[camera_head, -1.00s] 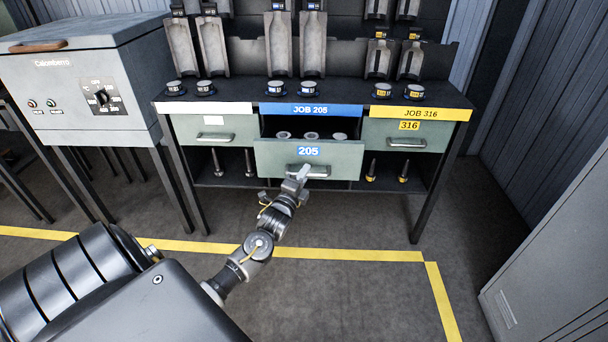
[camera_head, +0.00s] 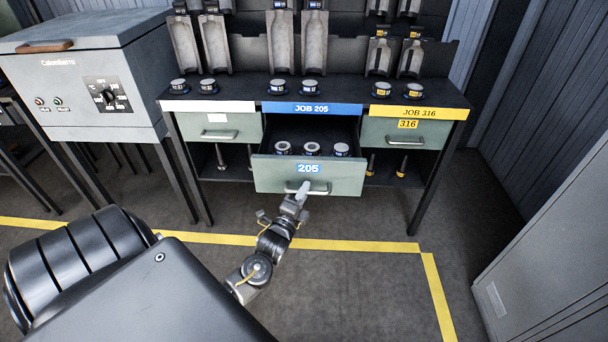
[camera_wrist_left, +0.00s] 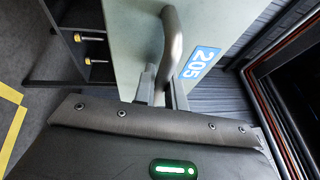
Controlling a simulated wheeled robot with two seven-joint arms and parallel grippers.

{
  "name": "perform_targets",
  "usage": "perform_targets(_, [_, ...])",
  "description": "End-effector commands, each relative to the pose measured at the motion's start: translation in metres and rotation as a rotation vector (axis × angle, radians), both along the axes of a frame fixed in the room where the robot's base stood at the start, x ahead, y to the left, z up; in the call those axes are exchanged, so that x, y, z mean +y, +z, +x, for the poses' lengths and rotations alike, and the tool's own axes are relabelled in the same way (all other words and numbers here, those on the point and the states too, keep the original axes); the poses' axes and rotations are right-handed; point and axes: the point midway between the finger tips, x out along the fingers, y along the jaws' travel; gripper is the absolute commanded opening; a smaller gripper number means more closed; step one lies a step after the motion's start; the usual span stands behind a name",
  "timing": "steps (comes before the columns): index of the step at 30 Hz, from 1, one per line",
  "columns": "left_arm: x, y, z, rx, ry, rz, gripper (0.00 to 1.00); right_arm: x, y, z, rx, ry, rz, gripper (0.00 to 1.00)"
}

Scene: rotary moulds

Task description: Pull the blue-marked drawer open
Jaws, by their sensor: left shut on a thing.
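The blue-marked drawer (camera_head: 308,174) is a pale green front with a blue 205 label, under the blue JOB 205 strip. It stands out from the bench, and several round metal pieces with blue bands show inside it. My left gripper (camera_head: 300,192) is at the drawer's handle and is shut on it. In the left wrist view the curved bar handle (camera_wrist_left: 173,40) passes between the fingers (camera_wrist_left: 158,88), beside the 205 label. My right gripper is in neither current view.
Drawers with a white label (camera_head: 218,128) and a yellow 316 label (camera_head: 405,134) are closed on either side. A grey Calomberro box (camera_head: 85,80) stands left and a grey cabinet (camera_head: 550,240) right. Open floor with yellow tape lies in front.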

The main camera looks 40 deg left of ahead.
Motion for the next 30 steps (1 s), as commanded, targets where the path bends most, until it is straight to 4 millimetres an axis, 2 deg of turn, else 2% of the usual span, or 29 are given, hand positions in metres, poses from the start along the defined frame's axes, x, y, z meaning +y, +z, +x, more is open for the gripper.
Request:
perform_targets(9, [-0.001,-0.001,-0.001,0.001,0.000,0.000,0.00,0.000,-0.002,0.000,0.000,0.000,0.000,0.36])
perform_targets(10, [-0.001,-0.001,-0.001,0.001,0.000,0.000,0.15,0.000,-0.002,0.000,0.000,0.000,0.000,0.36])
perform_targets(15, [0.000,-0.001,-0.001,0.000,0.001,0.000,0.34,0.000,-0.002,0.000,0.000,0.000,0.000,0.36])
perform_targets(24, [-0.001,-0.001,-0.003,0.000,0.001,0.000,0.34,0.000,-0.002,0.001,0.000,0.000,0.000,0.36])
perform_targets(26, [-0.002,-0.002,-0.008,0.001,0.000,0.000,0.34,0.000,-0.001,0.001,-0.001,0.000,0.000,0.36])
perform_targets(30, [-0.008,-0.006,-0.030,0.004,0.000,-0.001,0.34,0.000,-0.002,0.001,-0.002,0.000,0.000,0.36])
